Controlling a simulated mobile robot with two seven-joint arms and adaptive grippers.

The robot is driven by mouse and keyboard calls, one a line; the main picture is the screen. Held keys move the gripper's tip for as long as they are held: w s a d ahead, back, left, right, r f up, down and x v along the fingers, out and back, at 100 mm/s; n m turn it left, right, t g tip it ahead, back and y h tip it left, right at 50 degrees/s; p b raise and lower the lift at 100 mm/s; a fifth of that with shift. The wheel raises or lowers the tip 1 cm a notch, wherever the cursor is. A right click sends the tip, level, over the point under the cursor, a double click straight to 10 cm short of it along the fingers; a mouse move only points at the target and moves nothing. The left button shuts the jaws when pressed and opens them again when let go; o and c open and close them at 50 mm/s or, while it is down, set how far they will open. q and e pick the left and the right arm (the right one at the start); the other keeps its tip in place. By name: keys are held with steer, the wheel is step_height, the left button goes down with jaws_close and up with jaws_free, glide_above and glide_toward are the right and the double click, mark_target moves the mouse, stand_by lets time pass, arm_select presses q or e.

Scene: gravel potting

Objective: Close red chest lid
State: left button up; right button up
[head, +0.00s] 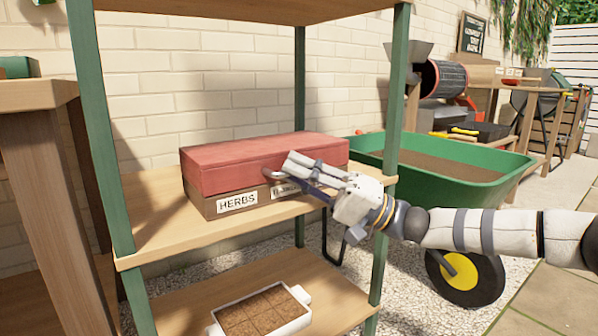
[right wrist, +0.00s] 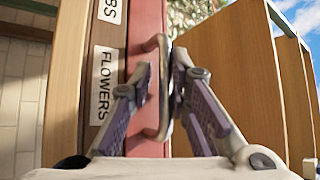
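The chest has a red lid (head: 240,163) and a brown wooden body (head: 212,203) with a HERBS label on its front. It stands on the middle shelf, and the lid lies down on the body with no clear gap. My right gripper (head: 290,172) is at the front of the lid. In the right wrist view its two fingers (right wrist: 160,85) lie on either side of the pinkish lid handle (right wrist: 162,125), closed in on it. A FLOWERS label (right wrist: 104,85) on the body shows beside them. My left gripper is not in view.
The chest stands on a wooden shelf (head: 150,238) between green posts (head: 106,150). A white tray (head: 302,322) of soil blocks is on the shelf below. A green wheelbarrow (head: 500,190) stands to the right, behind my right arm.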

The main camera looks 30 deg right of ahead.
steer(key=v, duration=1.2)
